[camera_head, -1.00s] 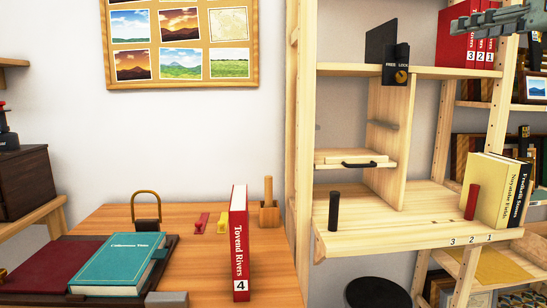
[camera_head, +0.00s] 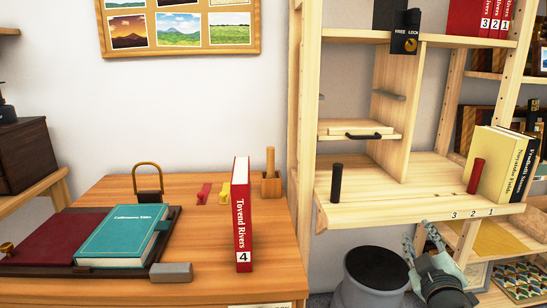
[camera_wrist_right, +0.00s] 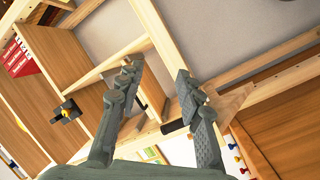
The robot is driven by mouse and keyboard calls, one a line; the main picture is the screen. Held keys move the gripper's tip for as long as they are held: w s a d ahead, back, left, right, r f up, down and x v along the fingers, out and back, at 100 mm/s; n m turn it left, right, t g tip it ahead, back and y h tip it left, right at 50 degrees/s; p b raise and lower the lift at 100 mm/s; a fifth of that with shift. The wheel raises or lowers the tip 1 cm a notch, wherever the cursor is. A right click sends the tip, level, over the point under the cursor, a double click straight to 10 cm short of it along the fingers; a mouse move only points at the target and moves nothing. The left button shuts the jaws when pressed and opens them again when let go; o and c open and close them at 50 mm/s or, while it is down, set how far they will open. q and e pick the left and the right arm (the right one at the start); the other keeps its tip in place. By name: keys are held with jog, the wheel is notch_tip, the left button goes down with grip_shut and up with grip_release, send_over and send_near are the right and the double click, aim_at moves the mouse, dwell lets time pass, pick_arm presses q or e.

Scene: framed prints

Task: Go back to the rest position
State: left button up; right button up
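My right gripper (camera_head: 422,240) is at the lower right of the head view, below the front edge of the shelf board. Its fingers are apart with nothing between them. The right wrist view also shows the gripper (camera_wrist_right: 158,85) open and empty, with the shelf unit behind it, seen tilted. My left gripper is in neither view.
A red book marked 4 (camera_head: 242,215) stands on the wooden desk (camera_head: 215,275) beside a teal book (camera_head: 122,236). More red books (camera_head: 480,18) stand on the upper shelf. The shelf board (camera_head: 400,195) holds yellow and black books. A dark round stool (camera_head: 376,272) is near my right gripper.

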jog(key=s+f+m+g, duration=0.2)
jog(key=s+f+g, duration=0.2)
jog(key=s+f, duration=0.55)
jog(key=s+f+m+g, duration=0.2)
jog(key=s+f+g, duration=0.3)
jog(key=f, duration=0.9)
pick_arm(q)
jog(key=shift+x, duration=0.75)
pick_arm(e)
jog(key=s+a+f+g+y, duration=0.1)
jog(key=s+a+f+g, duration=0.1)
jog(key=s+f, duration=0.3)
jog(key=s+a+f+m+g+y, duration=0.1)
jog(key=s+a+f+g, duration=0.2)
jog(key=s+f, duration=0.3)
jog(key=s, duration=0.5)
jog(key=shift+s+a+g, duration=0.2)
jog(key=shift+a+g, duration=0.05)
jog(key=shift+g, duration=0.05)
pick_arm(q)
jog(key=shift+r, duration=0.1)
